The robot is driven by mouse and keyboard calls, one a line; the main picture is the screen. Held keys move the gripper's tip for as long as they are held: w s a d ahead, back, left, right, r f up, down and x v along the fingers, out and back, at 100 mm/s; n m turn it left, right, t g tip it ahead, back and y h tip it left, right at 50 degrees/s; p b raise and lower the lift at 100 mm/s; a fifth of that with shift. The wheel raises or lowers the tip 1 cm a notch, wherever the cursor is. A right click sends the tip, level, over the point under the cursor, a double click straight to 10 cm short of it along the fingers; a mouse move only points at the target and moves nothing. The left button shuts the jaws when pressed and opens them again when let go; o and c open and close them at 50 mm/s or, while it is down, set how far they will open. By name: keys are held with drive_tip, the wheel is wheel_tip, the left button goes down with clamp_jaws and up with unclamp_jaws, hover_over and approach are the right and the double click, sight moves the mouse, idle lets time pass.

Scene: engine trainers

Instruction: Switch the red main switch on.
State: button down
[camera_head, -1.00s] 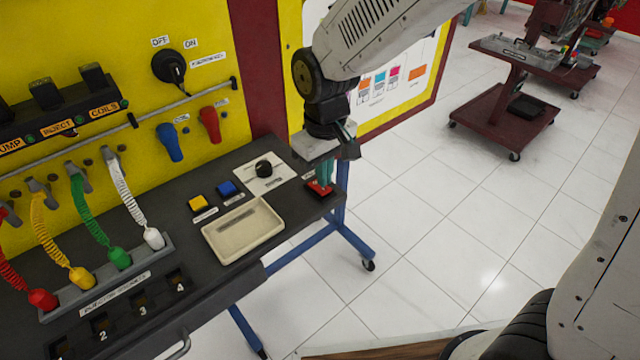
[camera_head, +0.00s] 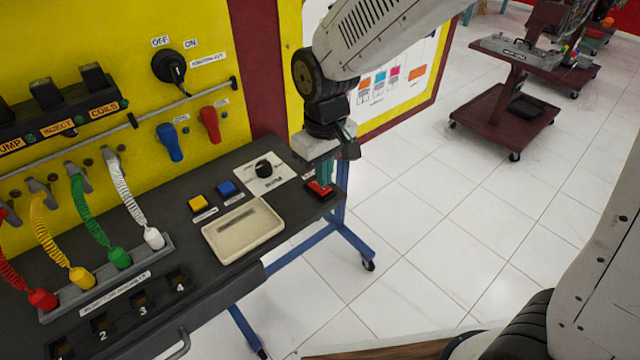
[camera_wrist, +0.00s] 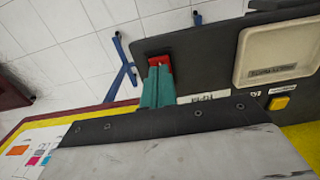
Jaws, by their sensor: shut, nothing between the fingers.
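The red main switch (camera_head: 318,190) sits at the right end of the dark bench top, near its edge. My gripper (camera_head: 324,184) is above it with its green fingers shut and pointing down. The fingertips are at the switch and look to touch it. In the wrist view the red switch (camera_wrist: 160,62) shows just beyond the tips of the closed fingers (camera_wrist: 157,72). The fingers cover part of the switch, so I cannot tell which way it is set.
A cream tray (camera_head: 212,246), a yellow button (camera_head: 198,203), a blue button (camera_head: 228,188) and a black knob on a white plate (camera_head: 264,169) are left of my gripper. The yellow panel (camera_head: 222,75) rises behind. Open tiled floor lies right of the bench.

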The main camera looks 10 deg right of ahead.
drive_tip(key=shift+f, duration=0.9)
idle(0.6)
drive_tip(key=shift+r, duration=3.5)
drive_tip(key=s+d+r+m, duration=0.3)
drive_tip(key=s+d+r, duration=0.1)
drive_tip(key=s+d, duration=0.5)
drive_tip(key=s+d+r+m+t, duration=0.1)
drive_tip(key=s+d+r+m, duration=0.2)
drive_tip(key=s+d, duration=0.7)
drive_tip(key=shift+s+d+r+m, duration=0.25)
drive_tip(key=shift+d+r+m, duration=0.15)
drive_tip(key=shift+d+r, duration=0.4)
